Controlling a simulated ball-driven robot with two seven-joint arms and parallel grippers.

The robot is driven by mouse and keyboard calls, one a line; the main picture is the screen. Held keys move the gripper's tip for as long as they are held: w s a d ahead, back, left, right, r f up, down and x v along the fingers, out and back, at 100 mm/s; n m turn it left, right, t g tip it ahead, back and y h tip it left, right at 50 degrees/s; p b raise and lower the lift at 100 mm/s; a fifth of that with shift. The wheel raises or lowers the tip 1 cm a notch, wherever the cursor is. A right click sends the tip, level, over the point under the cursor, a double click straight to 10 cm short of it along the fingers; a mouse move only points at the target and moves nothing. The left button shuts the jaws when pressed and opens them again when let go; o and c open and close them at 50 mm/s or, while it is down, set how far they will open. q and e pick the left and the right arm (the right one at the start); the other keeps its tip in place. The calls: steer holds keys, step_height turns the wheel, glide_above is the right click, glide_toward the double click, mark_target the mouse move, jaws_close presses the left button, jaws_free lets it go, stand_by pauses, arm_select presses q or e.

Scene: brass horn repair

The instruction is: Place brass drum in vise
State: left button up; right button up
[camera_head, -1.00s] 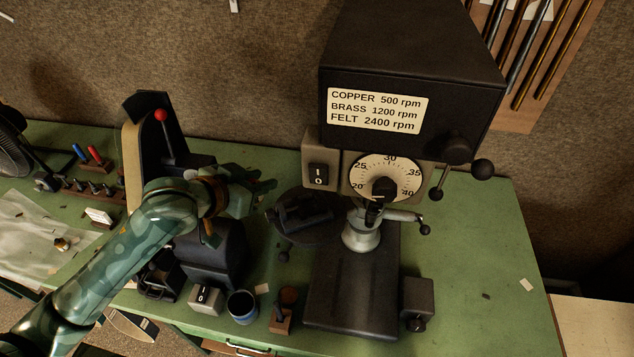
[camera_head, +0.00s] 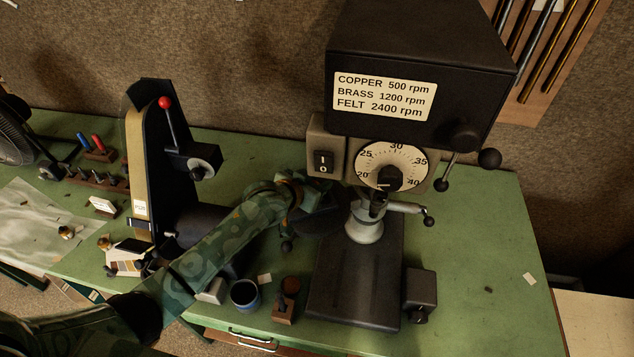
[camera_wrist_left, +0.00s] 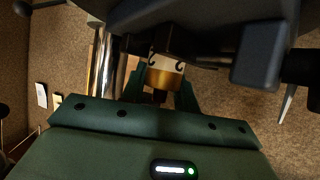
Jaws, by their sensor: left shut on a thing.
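My left gripper (camera_head: 325,194) is shut on the brass drum, just in front of the drill press column and over the dark vise (camera_head: 316,226). In the left wrist view the brass drum (camera_wrist_left: 164,80), with a cream band and dark marks, sits between the two green fingers. The drum is hidden in the head view. The vise is mostly covered by my gripper and arm; its jaws do not show, and I cannot tell whether the drum touches them. My right gripper is not in view.
The black drill press (camera_head: 355,275) stands close to the right of my gripper. A belt sander (camera_head: 160,165) is at left. A blue cup (camera_head: 245,294) and a small wooden block (camera_head: 284,308) lie near the front edge. The green bench (camera_head: 475,245) is mostly clear at right.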

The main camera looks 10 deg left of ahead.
arm_select(q)
steer(key=shift+f, duration=0.15)
steer(key=o, duration=1.1)
steer(key=shift+c, duration=0.2)
steer(key=shift+r, duration=0.25)
steer(key=p+v, duration=0.1)
steer(key=v, duration=1.1)
steer(key=shift+f, duration=0.1)
